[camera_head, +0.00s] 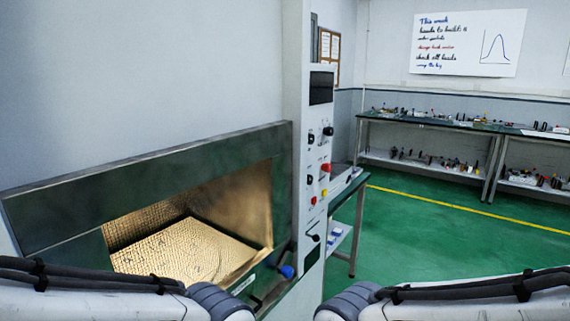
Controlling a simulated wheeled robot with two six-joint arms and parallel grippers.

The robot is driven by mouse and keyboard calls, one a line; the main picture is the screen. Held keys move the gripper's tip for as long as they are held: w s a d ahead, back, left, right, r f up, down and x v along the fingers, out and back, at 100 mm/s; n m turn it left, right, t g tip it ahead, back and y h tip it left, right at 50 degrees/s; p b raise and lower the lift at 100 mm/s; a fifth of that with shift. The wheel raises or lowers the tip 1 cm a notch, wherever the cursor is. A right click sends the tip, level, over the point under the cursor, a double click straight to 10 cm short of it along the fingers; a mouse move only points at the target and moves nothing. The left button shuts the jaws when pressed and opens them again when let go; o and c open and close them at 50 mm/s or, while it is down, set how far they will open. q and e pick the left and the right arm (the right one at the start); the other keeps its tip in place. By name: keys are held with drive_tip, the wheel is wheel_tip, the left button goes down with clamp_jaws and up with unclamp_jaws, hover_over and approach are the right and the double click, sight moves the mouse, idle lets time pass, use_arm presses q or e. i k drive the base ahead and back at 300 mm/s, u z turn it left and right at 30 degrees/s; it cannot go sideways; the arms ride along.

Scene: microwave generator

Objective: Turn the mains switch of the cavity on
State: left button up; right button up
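The cavity (180,247) is an open, lit, gold-meshed chamber with a dark green metal frame (150,172), at the left. A narrow white control panel (318,115) stands at its right side. The panel carries a dark display (321,88), black knobs (328,131), a red knob (325,168), small red and yellow buttons and a black lever-like part (314,238). I cannot tell which control is the mains switch or how it is set. My arms' links show along the bottom edge; both grippers are out of view.
A blue part (287,271) sticks out low beside the cavity. Behind the panel is a small table (347,190). Long benches (435,120) with small items line the far wall. The green floor (430,250) at the right is clear.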

sight(326, 167)
drive_tip(key=k, duration=0.6)
drive_tip(key=z, duration=0.7)
drive_tip(key=i, duration=1.8)
drive_tip(key=u, duration=0.7)
